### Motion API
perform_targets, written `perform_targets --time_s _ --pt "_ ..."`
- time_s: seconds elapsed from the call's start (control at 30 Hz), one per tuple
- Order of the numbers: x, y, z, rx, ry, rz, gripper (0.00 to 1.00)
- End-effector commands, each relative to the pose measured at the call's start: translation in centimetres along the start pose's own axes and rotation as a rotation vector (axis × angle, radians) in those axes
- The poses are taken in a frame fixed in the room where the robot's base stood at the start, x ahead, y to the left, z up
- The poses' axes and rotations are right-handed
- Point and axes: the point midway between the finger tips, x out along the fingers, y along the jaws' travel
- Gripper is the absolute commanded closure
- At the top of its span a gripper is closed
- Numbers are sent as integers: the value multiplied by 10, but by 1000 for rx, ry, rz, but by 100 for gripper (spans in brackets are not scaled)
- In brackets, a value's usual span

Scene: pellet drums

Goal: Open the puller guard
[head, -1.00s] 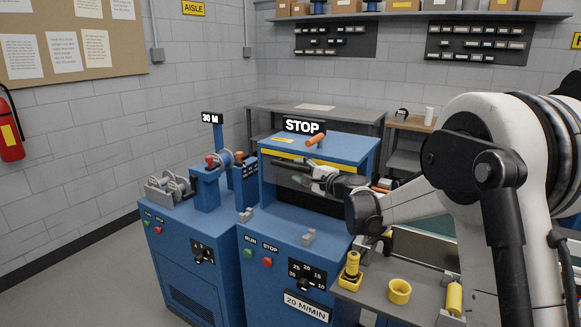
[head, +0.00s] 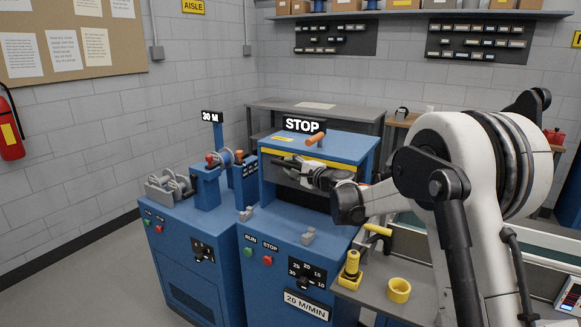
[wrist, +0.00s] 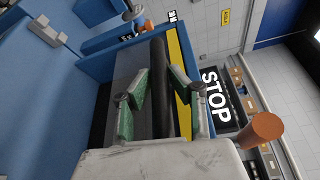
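The puller guard (head: 296,181) is the dark panel in the front opening of the blue puller, under a yellow stripe (head: 275,156). It appears lowered. In the head view my gripper (head: 283,164) is at the upper part of this front, just below the stripe. In the wrist view my gripper (wrist: 156,76) has its two green-padded fingers apart. A dark bar (wrist: 160,52), which looks like the guard's handle, runs beyond and between the fingertips. I see no clear grip on it; contact is hard to tell. The guard's lower part is partly hidden by my arm.
A STOP sign (head: 303,125) and an orange-topped lever (head: 316,138) stand on top of the puller, close above my gripper. A grey bench (head: 385,272) with a yellow ring (head: 399,290) is at right. The 30 M unit (head: 207,185) stands at left.

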Motion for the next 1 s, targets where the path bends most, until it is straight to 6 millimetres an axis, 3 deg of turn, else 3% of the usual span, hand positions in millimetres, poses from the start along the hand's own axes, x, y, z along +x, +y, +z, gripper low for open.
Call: perform_targets --time_s 0.47,1.0 --pt "0 8 -2 0 0 0 100" --pt "7 90 -17 0 0 0 100"
